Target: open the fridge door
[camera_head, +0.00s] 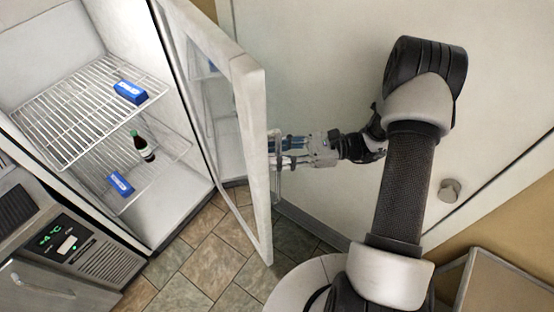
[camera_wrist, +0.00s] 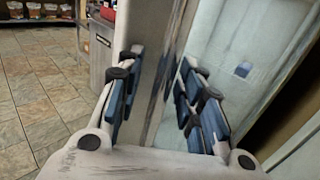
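The fridge (camera_head: 178,222) stands at the left with its inside in plain view. Its framed glass door (camera_head: 252,120) is swung wide open toward the right. A slim upright handle (camera_head: 276,180) is on the door's outer side. My gripper (camera_head: 284,150) reaches it from the right, its fingers at the handle's upper part. In the wrist view my gripper (camera_wrist: 158,85) has its two blue-padded fingers on either side of a pale upright strip, the handle or the door edge. Whether the pads press on it I cannot tell.
Wire shelves (camera_head: 75,105) inside hold blue packs (camera_head: 130,92) and a dark bottle (camera_head: 142,147). A metal unit with a display (camera_head: 62,238) stands left of the fridge. A pale wall or door with a round knob (camera_head: 449,190) is behind my arm. Tiled floor (camera_head: 190,265) is clear in front.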

